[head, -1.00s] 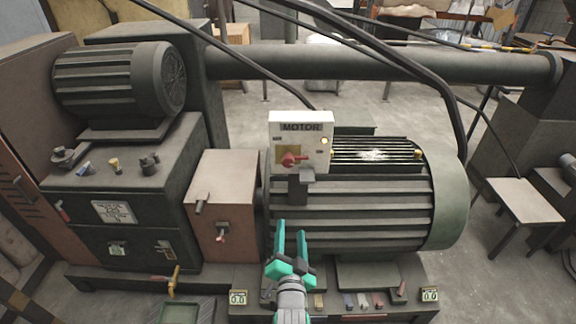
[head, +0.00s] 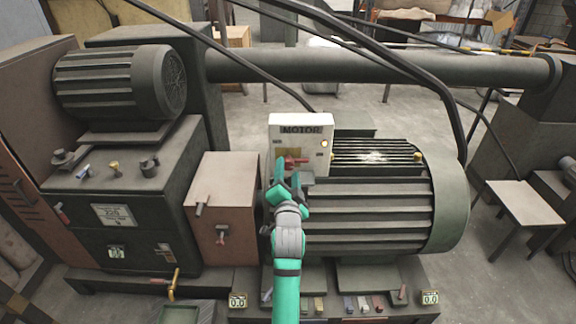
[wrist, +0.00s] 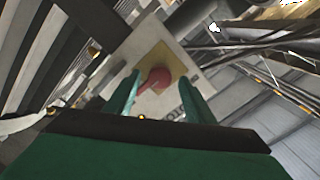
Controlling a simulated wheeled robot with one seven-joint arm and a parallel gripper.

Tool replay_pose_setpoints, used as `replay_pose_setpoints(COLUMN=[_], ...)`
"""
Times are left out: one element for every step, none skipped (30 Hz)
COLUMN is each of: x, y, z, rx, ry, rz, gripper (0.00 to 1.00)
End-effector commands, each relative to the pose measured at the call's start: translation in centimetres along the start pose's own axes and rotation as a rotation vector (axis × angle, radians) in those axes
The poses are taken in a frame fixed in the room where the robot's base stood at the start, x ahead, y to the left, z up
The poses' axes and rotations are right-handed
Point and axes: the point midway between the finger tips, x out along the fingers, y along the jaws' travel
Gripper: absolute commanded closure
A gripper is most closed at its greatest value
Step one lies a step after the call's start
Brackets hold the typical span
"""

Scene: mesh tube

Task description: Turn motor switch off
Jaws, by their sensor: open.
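The white motor box (head: 301,120), labelled MOTOR, is mounted at the front of the large ribbed motor. Its red switch handle (head: 297,161) lies roughly sideways in the head view, partly behind my gripper (head: 288,172). In the wrist view the red handle (wrist: 157,78) sits on a yellowish plate (wrist: 172,62) on the box. My gripper also shows there (wrist: 158,97), open, with one finger on each side of the handle. I cannot tell whether a finger touches it.
The large ribbed motor (head: 380,205) stands behind and right of the box. A reddish box (head: 222,195) stands to the left. Black cables (head: 400,65) pass above. Small levers and gauges (head: 238,300) line the base in front.

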Motion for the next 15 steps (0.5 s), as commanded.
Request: replay_pose_setpoints(x=[0.9, 1.3, 1.9, 2.2, 2.5, 2.9, 3.2, 3.4, 3.6, 3.7, 3.8, 3.9, 4.0, 4.0, 4.0], y=[-0.1, 0.0, 0.0, 0.0, 0.0, 0.0, 0.0, 0.0, 0.0, 0.0, 0.0, 0.0, 0.0, 0.1, 0.1], z=[-0.1, -0.1, -0.1, -0.1, -0.1, -0.1, 0.0, -0.1, -0.1, -0.1, -0.1, -0.1, 0.0, 0.0, 0.0], rx=[0.0, 0.0, 0.0, 0.0, 0.0, 0.0, 0.0, 0.0, 0.0, 0.0, 0.0, 0.0, 0.0, 0.0, 0.0], ry=[0.001, 0.0, 0.0, 0.0, 0.0, 0.001, 0.0, 0.001, 0.001, 0.001, 0.001, 0.001, 0.0, 0.0, 0.0], rz=[-0.001, 0.0, 0.0, 0.001, 0.001, 0.0, 0.001, 0.0, 0.0, 0.0, 0.0, 0.0, 0.0, 0.001, 0.001], gripper=[0.51, 0.51, 0.51, 0.51, 0.51, 0.51, 0.51, 0.51, 0.51, 0.51, 0.51, 0.51, 0.51, 0.51, 0.51])
